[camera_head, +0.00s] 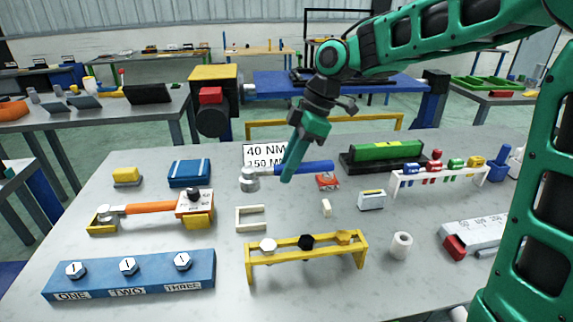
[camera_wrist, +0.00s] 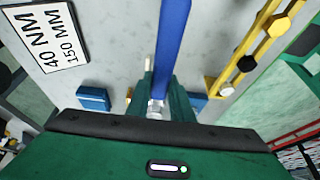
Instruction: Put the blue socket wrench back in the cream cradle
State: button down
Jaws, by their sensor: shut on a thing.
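The blue socket wrench (camera_head: 318,167) is held by my gripper (camera_head: 288,174), which is shut on it near the handle's left part. The wrench lies about level, its silver head (camera_head: 249,180) to the left, and appears raised above the table. Its blue handle shows in the wrist view (camera_wrist: 172,45), running up between the fingers (camera_wrist: 162,92). The cream cradle is on the table nearer the camera: a C-shaped bracket (camera_head: 238,218) below the head and a small cream block (camera_head: 326,208) to its right. Both look empty.
A yellow rack (camera_head: 305,242) with coloured bolts stands in front of the cradle. An orange wrench (camera_head: 150,208) rests in a yellow cradle at left. A "40 NM 150 MM" sign (camera_head: 262,155) stands behind. A white roll (camera_head: 401,245) and white rack (camera_head: 440,178) are at right.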

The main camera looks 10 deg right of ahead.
jog(key=shift+f, duration=5.15)
jog(key=shift+s, duration=0.1)
jog(key=c, duration=1)
grip_release()
jog(key=shift+r, duration=3.95)
